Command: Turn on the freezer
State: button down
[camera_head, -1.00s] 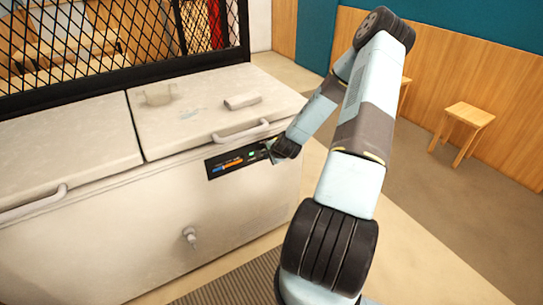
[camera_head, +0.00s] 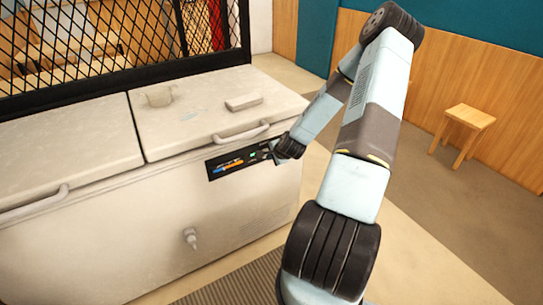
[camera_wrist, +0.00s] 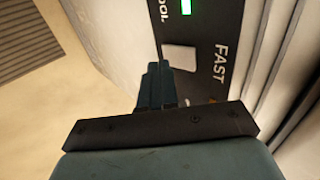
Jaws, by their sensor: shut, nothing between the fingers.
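The freezer (camera_head: 130,225) is a long white chest with two lids, on the left of the head view. Its dark control panel (camera_head: 236,161) is on the front face near the right end, with a lit green indicator. In the wrist view the panel (camera_wrist: 206,22) shows the green light (camera_wrist: 186,7), the word "FAST" and a pale square switch (camera_wrist: 180,57). My gripper (camera_head: 274,152) is at the right end of the panel. In the wrist view its shut fingers (camera_wrist: 157,75) are empty, with the tips beside the switch; I cannot tell whether they touch it.
A black mesh screen (camera_head: 120,45) stands behind the freezer. A wooden stool (camera_head: 463,125) stands at the right, with open floor around it.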

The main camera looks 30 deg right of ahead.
jog(key=s+f+v, duration=0.1)
jog(key=v, duration=1)
jog(key=shift+s+r, duration=0.2)
jog(key=shift+r, duration=0.05)
jog(key=s+a+r+n+g+h, duration=0.15)
jog(key=a+r+n, duration=0.25)
jog(key=r, duration=0.4)
jog(key=s+a+r+n+g, duration=0.1)
jog(key=s+a+r+n, duration=0.25)
jog(key=r, duration=0.35)
jog(key=s+a+r+n+g, duration=0.1)
jog(key=a+r+n, duration=0.3)
jog(key=r, duration=0.4)
jog(key=s+a+r+n, duration=0.3)
jog(key=s+a+r, duration=0.1)
jog(key=s+r, duration=0.3)
jog(key=s+a+r+n+y, duration=0.1)
jog(key=s+a+r+n, duration=0.2)
jog(key=s+r, duration=0.5)
jog(key=s+a, duration=0.1)
jog(key=s, duration=0.3)
jog(key=shift+r, duration=0.25)
jog(key=shift+t, duration=0.25)
